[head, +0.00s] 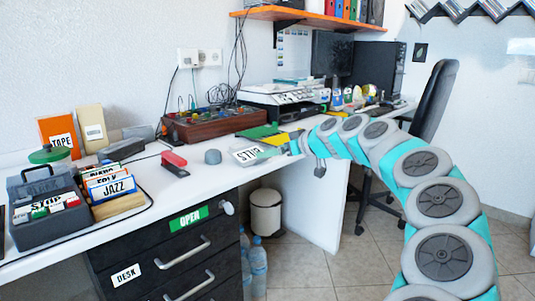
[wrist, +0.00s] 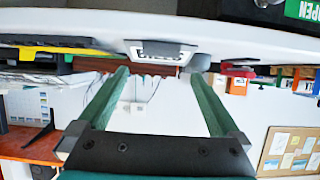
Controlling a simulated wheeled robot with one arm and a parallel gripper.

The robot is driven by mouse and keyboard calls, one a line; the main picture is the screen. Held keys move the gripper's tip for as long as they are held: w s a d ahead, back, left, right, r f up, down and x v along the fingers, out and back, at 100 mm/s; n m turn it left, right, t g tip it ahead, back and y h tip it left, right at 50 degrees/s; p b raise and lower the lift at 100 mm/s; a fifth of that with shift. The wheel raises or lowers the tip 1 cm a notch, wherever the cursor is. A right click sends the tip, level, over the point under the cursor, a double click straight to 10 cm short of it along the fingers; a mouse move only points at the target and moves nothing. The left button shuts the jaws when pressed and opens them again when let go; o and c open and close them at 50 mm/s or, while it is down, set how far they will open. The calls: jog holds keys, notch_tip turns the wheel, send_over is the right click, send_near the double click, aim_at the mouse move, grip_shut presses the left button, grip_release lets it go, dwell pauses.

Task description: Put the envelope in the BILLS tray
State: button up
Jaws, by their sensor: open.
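My gripper (wrist: 158,74) is open, with two green fingers apart and nothing seen between their tips. In the head view my gripper (head: 272,151) is at the front edge of the white desk, pointing left. A white label (head: 246,155) with black letters, apparently "STUB" or similar, is just left of the fingertips. In the wrist view, a small grey-framed piece with dark lettering (wrist: 162,51) lies ahead of the fingertips; its words are unclear. I cannot make out an envelope or a tray marked BILLS in either view.
Green (head: 258,131) and yellow flat things lie behind the gripper. Card boxes (head: 45,195) and a JAZZ divider stand far left. A black drawer unit (head: 170,255) and bin (head: 265,212) are below.

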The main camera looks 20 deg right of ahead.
jog(key=v, duration=0.8)
jog(key=shift+b, duration=0.3)
jog(key=shift+s+r, duration=0.1)
